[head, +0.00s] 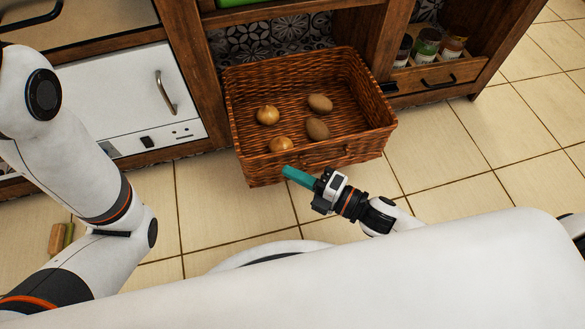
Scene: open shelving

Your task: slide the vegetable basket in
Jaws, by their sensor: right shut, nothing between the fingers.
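The vegetable basket (360,145) is brown wicker and sticks out from the open shelf onto the space above the tiled floor. Several onions and potatoes lie in it, among them an onion (268,115) and a potato (320,103). My right gripper (290,174) has teal fingers, shut and empty, close to the lower front side of the basket, left of its front handle. I cannot tell whether the fingertips touch the wicker.
A white oven door (118,95) with a metal handle is left of the shelf. A wooden rack (435,78) with jars stands to the right. A small brown and green object (61,238) lies on the floor at lower left. Tiled floor is clear on the right.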

